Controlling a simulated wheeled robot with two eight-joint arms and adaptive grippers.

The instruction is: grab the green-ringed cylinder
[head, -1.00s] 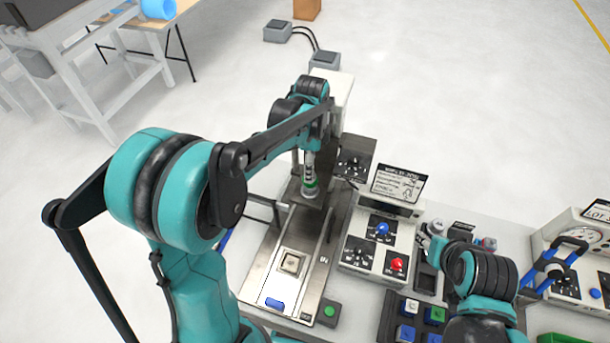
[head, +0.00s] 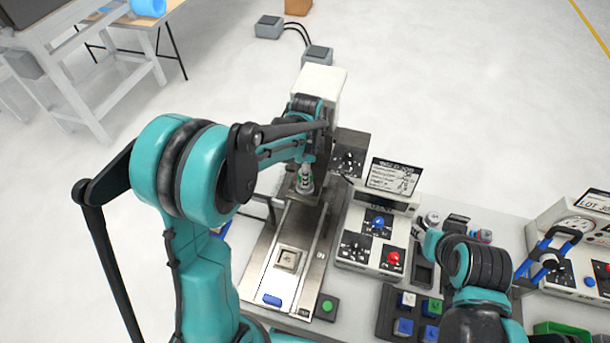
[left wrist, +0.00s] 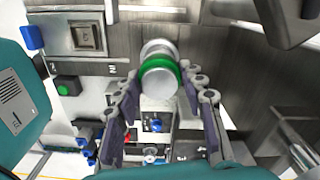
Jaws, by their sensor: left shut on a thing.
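The green-ringed cylinder (left wrist: 158,77) is a silvery cylinder with a bright green band, seen end-on in the left wrist view. The fingers of my left gripper (left wrist: 162,84) lie on either side of it and are shut on it. In the head view the cylinder (head: 304,182) shows small under my left wrist, above the far part of the metal rail bed. Whether it still touches the machine cannot be made out. My right gripper (head: 425,236) is by a grey round part at the right of the control panel; its fingers are too small to read.
The metal bed (head: 257,283) holds a square block (head: 288,259) and a blue piece (head: 271,300). The control panel (head: 343,252) with blue and red knobs and a display sign (head: 394,177) stand to the right. A button tray (head: 386,318) lies in front.

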